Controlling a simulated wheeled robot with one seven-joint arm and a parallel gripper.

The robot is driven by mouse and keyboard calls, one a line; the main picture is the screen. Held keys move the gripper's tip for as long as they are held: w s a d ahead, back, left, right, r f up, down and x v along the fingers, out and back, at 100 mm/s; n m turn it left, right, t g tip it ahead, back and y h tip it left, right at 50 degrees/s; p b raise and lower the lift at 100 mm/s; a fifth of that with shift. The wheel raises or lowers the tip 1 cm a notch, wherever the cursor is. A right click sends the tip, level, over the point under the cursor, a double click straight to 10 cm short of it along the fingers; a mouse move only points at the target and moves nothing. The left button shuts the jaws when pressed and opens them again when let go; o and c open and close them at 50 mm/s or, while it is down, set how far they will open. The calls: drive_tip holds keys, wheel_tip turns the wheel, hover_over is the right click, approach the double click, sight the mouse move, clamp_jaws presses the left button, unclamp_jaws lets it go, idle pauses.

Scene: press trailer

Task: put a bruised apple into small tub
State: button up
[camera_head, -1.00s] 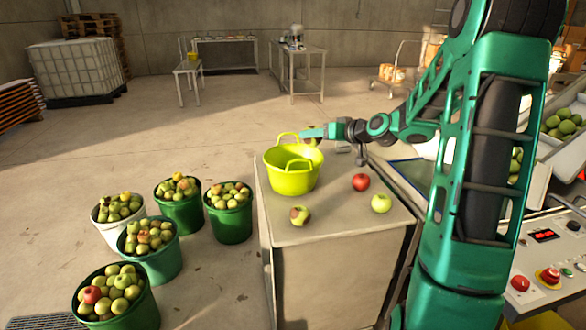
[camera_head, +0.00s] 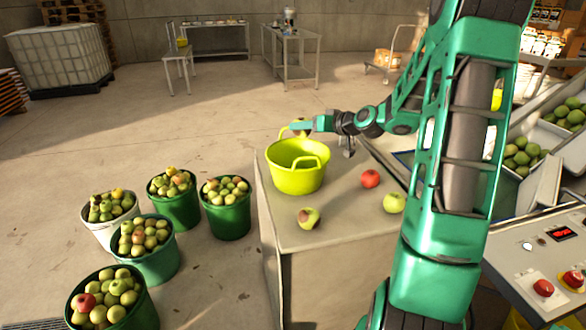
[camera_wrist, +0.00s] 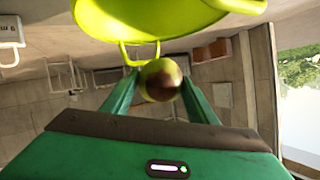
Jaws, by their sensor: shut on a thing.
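My gripper (camera_wrist: 160,92) is shut on an apple (camera_wrist: 161,80) with a dark brown patch on its yellow-green skin. The yellow-green small tub (camera_head: 296,180) stands upright on the table, with two loop handles. In the head view my gripper (camera_head: 300,126) is at the tub's far rim, beside the far handle, and the held apple is hard to make out there. In the wrist view the tub (camera_wrist: 140,22) fills the top, close to the apple. Another bruised apple (camera_head: 309,218) lies on the table in front of the tub.
A red apple (camera_head: 370,179) and a green apple (camera_head: 394,203) lie on the table (camera_head: 330,232) right of the tub. Several full apple buckets (camera_head: 228,222) stand on the floor at left. A control panel (camera_head: 535,265) and apple trays (camera_head: 560,145) are at right.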

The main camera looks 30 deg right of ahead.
drive_tip(key=shift+d+f, duration=0.1)
drive_tip(key=shift+f, duration=1.3)
drive_tip(key=shift+s, duration=0.1)
drive_tip(key=o, duration=1.2)
drive_tip(key=v, duration=1)
drive_tip(key=shift+s+r, duration=0.15)
drive_tip(key=shift+s, duration=0.1)
